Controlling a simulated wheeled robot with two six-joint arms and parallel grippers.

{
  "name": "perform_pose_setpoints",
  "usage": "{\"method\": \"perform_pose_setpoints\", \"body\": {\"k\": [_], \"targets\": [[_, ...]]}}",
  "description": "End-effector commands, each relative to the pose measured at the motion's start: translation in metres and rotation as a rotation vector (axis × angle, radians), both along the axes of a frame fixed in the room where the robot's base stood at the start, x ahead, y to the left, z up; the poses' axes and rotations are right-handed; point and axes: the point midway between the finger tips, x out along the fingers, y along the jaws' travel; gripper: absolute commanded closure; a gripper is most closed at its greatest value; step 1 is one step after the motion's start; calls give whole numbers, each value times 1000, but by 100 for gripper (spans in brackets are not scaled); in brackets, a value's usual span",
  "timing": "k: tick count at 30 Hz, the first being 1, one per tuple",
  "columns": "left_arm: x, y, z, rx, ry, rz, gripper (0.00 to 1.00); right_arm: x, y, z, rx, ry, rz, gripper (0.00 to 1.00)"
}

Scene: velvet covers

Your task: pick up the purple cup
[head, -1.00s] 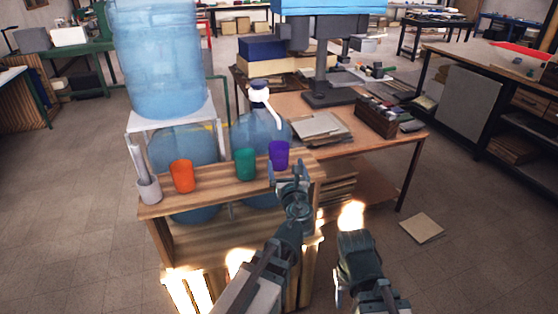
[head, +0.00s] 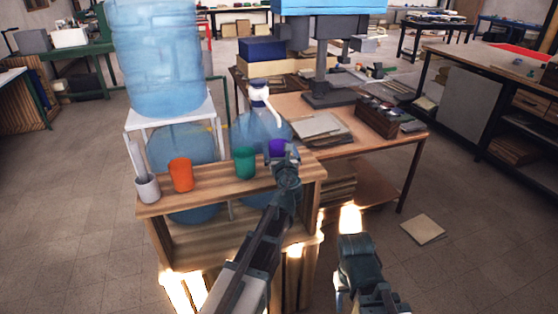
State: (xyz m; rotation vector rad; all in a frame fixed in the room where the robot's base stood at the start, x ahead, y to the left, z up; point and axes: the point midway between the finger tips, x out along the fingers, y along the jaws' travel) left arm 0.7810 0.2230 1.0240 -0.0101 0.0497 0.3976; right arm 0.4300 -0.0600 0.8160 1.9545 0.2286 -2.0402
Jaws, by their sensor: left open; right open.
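The purple cup (head: 278,147) stands upright near the right end of the wooden shelf top (head: 215,191). My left gripper (head: 281,156) is at the cup, with its open fingers in front of and around the cup's sides. The gripper hides the cup's lower part, and I cannot tell whether the fingers touch it. My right gripper (head: 351,232) is open and empty, low in front and to the right of the shelf.
A green cup (head: 245,162) stands just left of the purple cup. An orange cup (head: 180,174) and a grey holder (head: 147,188) are further left. Large blue water bottles (head: 155,57) stand behind. A workbench (head: 345,148) with papers and a box is at the right.

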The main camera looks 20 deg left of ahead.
Motion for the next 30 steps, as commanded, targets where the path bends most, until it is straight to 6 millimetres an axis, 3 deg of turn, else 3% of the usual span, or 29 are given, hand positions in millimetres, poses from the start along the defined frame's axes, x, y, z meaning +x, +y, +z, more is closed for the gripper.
{"method": "perform_pose_setpoints", "body": {"k": [3, 9, 21, 22, 23, 30], "targets": [[13, 5, 0, 0, 0, 1, 0, 0, 0, 0, 0, 0, 0, 50], [11, 5, 1, 0, 0, 0, 0, 0, 0, 1, 0, 0, 0, 50], [11, 5, 0, 0, 0, 0, 70, 0, 0, 1, 0, 0, 0, 50], [11, 5, 1, 0, 0, 0, 71, 0, 0, 1, 0, 0, 0, 50], [11, 5, 1, 0, 0, 0, 80, 0, 0, 1, 0, 0, 0, 50], [11, 5, 1, 0, 0, 0, 80, 0, 0, 1, 0, 0, 0, 50]]}}
